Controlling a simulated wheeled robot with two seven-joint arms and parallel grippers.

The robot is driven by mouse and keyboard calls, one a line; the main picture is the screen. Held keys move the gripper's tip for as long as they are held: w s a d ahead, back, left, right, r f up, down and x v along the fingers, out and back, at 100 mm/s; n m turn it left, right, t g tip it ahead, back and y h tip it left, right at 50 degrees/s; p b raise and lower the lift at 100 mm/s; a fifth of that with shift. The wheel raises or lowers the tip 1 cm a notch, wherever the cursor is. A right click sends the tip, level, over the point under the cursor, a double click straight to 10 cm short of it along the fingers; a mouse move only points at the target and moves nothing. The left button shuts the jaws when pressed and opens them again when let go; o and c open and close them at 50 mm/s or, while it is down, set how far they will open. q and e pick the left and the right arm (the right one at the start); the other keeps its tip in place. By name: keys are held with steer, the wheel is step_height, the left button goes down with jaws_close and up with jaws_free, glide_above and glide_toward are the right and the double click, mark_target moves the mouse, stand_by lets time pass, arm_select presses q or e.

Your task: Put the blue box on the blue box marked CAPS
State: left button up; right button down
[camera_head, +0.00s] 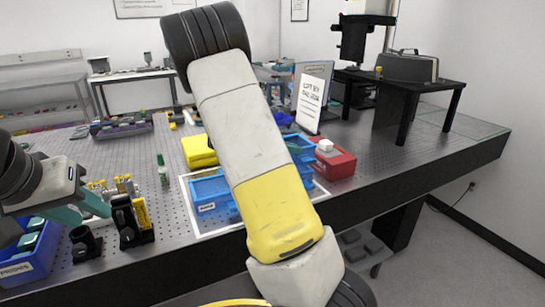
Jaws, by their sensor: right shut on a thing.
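A blue box (211,189) with a small white label stands on the perforated table, left of my right arm. I cannot read its label surely. Blue box parts (303,168) also show just right of that arm; the arm hides the area between. A blue box labelled PROBES (38,262) stands at the lower left with things in it. No CAPS label is readable. My left gripper (88,207), with teal parts, hangs above the left table area; its jaw opening is unclear. My right arm fills the middle, and its gripper is hidden.
A red box (338,164) with a white item stands right of the blue boxes. Black holders (131,222) stand near my left gripper. An upright sign (312,97) stands farther back.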

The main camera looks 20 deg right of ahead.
steer(key=shift+f, duration=1.7)
steer(key=c, duration=1.5)
jaws_free()
steer(key=shift+f, duration=0.15)
